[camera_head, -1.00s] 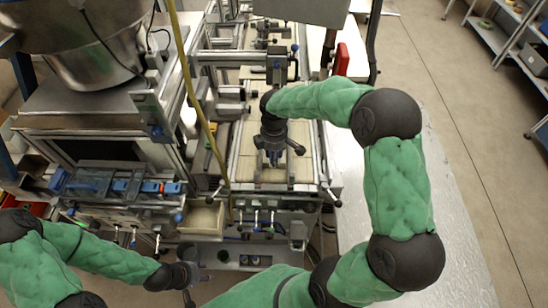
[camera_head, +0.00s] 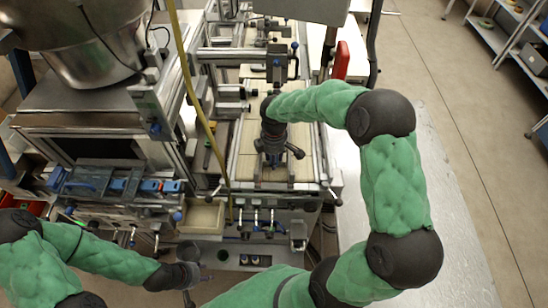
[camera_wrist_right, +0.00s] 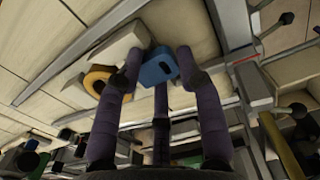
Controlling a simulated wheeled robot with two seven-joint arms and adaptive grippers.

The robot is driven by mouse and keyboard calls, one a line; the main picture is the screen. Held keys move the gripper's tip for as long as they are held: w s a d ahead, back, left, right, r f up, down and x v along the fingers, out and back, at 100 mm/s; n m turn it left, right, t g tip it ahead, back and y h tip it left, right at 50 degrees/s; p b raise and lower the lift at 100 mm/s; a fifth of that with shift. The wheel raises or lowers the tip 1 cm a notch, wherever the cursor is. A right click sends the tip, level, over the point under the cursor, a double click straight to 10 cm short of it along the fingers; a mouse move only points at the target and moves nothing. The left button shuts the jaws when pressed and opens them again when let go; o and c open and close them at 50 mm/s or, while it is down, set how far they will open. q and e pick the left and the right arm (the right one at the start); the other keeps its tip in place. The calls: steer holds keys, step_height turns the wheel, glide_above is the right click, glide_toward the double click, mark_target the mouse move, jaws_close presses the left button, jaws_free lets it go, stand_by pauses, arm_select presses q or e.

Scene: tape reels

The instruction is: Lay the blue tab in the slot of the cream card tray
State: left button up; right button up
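The blue tab (camera_wrist_right: 157,68) shows in the right wrist view between the fingertips of my right gripper (camera_wrist_right: 160,62). The fingers meet it on both sides, and the third finger reaches its near edge. In the head view this gripper (camera_head: 271,162) points down over the cream boards of the bench, and the tab is hard to make out there. A pale cream block (camera_wrist_right: 114,52), possibly the card tray, lies just left of the tab; its slot is not clear. My left gripper (camera_head: 194,279) is low at the front left, small and dark, with no object clearly in it.
A yellow ring-shaped reel (camera_wrist_right: 97,79) lies beside the pale block. Metal rails (camera_head: 317,150) border the boards. A beige bin (camera_head: 203,217) and a row of levers (camera_head: 262,220) stand at the bench's front.

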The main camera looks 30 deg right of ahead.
steer(key=shift+o, duration=0.7)
steer(key=shift+f, duration=0.1)
steer(key=shift+r, duration=0.45)
step_height(320, 180, up, 12)
steer(key=p, duration=0.2)
steer(key=shift+r, duration=0.2)
